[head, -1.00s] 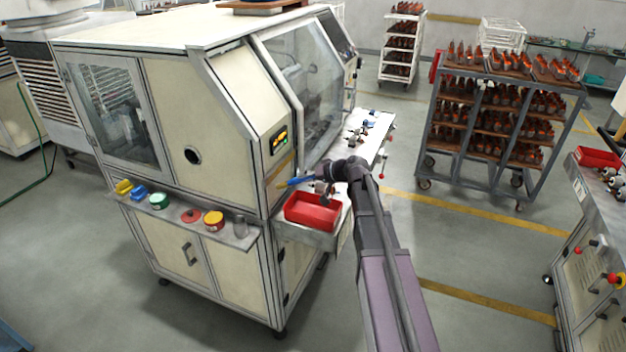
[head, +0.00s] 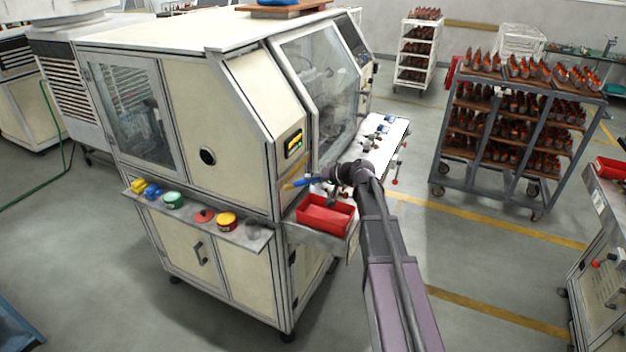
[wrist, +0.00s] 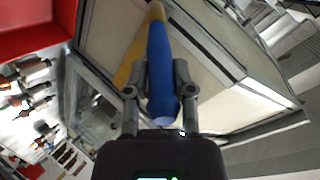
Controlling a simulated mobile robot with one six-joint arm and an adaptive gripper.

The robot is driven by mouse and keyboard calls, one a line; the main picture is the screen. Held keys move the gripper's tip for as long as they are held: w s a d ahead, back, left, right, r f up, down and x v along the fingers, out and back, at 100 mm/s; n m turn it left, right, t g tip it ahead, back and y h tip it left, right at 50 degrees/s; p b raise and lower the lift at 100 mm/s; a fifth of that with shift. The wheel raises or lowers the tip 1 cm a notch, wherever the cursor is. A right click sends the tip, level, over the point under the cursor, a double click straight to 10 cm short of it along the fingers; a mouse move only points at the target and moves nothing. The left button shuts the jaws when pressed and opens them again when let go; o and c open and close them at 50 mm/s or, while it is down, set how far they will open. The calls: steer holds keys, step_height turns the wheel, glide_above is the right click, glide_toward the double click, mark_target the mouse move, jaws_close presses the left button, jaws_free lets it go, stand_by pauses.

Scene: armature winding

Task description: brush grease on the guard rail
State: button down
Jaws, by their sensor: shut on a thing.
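My gripper (head: 322,180) is shut on the blue handle of a brush (head: 299,183), beside the machine's front corner and above the red bin. In the wrist view the brush (wrist: 160,75) lies between both fingers, its tan end pointing away. On the machine's side shelf (head: 190,222) stand a green tin (head: 173,200), a red lid or tin (head: 204,216) and a yellow-and-red tin (head: 227,221). I cannot tell which holds grease. I cannot clearly pick out the guard rail. The brush tip is too small in the head view to show contact.
A red bin (head: 325,228) sits on the machine's front ledge. A white work surface (head: 385,140) with small parts lies behind my gripper. A loaded trolley (head: 490,178) stands at the right, and a bench (head: 608,240) at the right edge. Open floor lies between.

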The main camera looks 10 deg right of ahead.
steer(key=shift+w+a, duration=0.45)
steer(key=shift+a, duration=0.15)
stand_by(0.7)
steer(key=shift+w+d, duration=1.25)
steer(key=shift+w, duration=0.3)
steer(key=w+d, duration=0.2)
steer(key=w, duration=0.1)
steer(key=shift+w+d, duration=0.1)
stand_by(0.8)
steer(key=shift+s+a, duration=0.6)
steer(key=shift+s, duration=0.2)
steer(key=shift+s+a, duration=0.55)
steer(key=shift+s, duration=0.35)
